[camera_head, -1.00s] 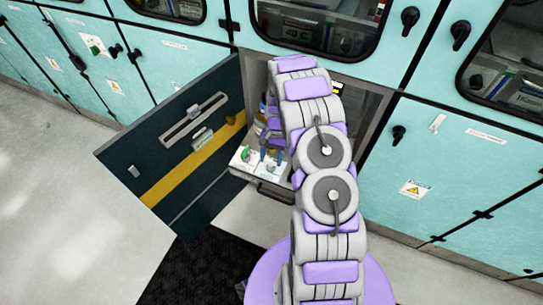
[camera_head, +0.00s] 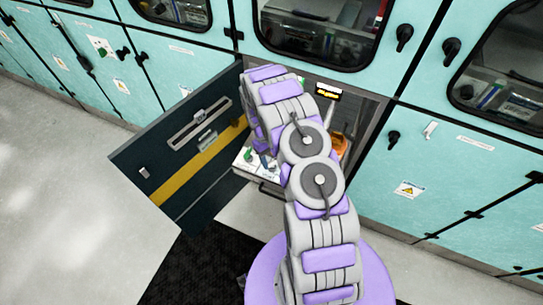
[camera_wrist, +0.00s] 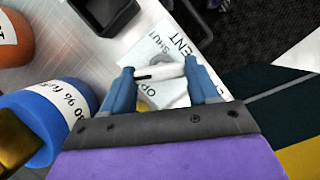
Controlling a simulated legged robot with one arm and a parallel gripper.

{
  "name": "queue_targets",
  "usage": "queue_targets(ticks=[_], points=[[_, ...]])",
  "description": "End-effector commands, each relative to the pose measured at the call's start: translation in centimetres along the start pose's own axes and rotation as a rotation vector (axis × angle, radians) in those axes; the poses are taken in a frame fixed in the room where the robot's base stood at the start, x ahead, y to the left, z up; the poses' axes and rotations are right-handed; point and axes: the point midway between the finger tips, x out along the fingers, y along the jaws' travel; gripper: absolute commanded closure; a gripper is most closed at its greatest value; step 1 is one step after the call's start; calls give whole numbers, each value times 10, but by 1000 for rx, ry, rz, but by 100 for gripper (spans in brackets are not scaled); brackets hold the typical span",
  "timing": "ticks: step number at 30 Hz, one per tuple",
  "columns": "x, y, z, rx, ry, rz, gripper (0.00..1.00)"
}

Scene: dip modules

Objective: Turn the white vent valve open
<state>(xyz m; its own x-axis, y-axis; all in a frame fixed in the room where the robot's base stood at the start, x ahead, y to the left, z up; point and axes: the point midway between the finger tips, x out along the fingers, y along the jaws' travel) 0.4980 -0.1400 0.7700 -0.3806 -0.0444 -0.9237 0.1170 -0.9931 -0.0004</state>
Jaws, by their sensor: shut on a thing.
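The white vent valve handle (camera_wrist: 158,73) shows in the wrist view as a short white bar with a dark line along it. It lies crosswise between the two blue fingers of my gripper (camera_wrist: 160,75), which is shut on it. Beneath it is a white plate (camera_wrist: 142,48) lettered VENT, with SHUT above the handle and part of OPEN below it. In the head view my arm covers most of the gripper and the handle; the white panel (camera_head: 242,158) shows at the cabinet's lower front.
The dark cabinet door (camera_head: 180,160) stands open on the left. In the wrist view, a blue cylinder (camera_wrist: 40,125) with a white label and an orange cylinder (camera_wrist: 15,38) stand close on the left.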

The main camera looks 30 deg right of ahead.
Motion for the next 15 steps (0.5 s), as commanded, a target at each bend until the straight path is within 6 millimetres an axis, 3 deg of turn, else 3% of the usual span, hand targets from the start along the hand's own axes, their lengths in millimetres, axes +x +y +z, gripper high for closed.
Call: queue_targets(ticks=[15], points=[[-1,-2,2,-388,-2,162,71]])
